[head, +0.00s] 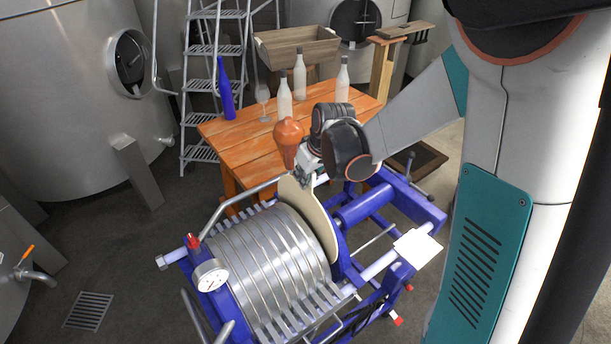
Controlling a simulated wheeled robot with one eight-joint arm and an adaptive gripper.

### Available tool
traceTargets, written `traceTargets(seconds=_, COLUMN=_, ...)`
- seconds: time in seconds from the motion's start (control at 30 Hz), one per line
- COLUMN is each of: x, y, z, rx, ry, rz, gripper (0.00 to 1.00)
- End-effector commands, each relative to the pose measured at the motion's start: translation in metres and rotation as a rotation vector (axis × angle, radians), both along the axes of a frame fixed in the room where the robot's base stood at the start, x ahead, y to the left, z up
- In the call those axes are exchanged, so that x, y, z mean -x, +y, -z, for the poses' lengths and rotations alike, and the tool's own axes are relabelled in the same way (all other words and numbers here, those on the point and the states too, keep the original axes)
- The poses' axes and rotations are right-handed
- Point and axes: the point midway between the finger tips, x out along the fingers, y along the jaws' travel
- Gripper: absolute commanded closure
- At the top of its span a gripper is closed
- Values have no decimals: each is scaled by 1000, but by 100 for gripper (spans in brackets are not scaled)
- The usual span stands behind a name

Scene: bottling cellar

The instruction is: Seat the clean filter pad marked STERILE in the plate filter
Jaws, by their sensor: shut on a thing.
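The plate filter (277,250) has a blue frame, a stack of round steel plates and a gauge on its left end. A thin round cream filter pad (313,217) stands upright at the right end of the stack, in front of a blue end plate. Whether it rests on the rails is hidden, and no STERILE mark is legible. My gripper (303,181) is at the pad's upper edge and shut on it; the fingertips are small and partly hidden. A pale square sheet (417,248) lies on the filter's right side.
An orange-brown rounded object (288,137) shows beside my wrist. Steel tanks and a ladder (214,55) stand behind; left floor is open.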

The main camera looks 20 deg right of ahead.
Motion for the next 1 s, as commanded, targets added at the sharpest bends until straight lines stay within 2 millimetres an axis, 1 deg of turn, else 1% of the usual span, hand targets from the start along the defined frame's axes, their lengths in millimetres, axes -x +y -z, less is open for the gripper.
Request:
traceTargets(seconds=0.03, x=0, y=0, z=6, rx=0, ry=0, rz=0, gripper=100)
traceTargets(seconds=1.0, x=0, y=0, z=67, rx=0, ry=0, rz=0, gripper=100)
